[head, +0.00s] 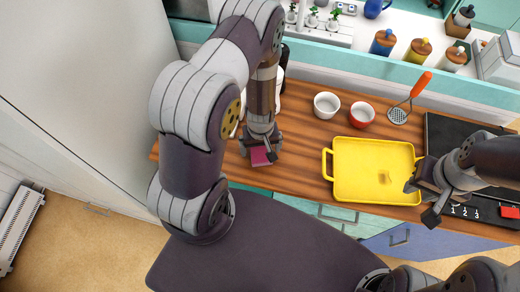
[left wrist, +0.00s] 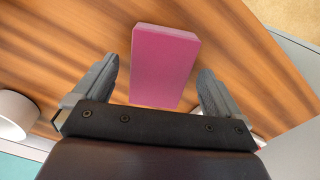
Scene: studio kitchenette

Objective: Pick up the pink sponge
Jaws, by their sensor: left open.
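The pink sponge (head: 260,157) lies flat on the wooden counter near its left end and front edge, partly covered by my left gripper in the head view. In the left wrist view the sponge (left wrist: 162,65) is a pink block with its near end between the two fingers. My left gripper (head: 262,152) is open, with a finger on each side of the sponge and a visible gap to each; it also shows in the left wrist view (left wrist: 160,88). My right gripper (head: 421,204) is over the counter at the right of the yellow tray; its fingers look apart and empty.
A yellow tray (head: 345,190) lies on the counter (head: 290,180). A black stove (head: 445,133) is at the right. Several jars stand on the back ledge.

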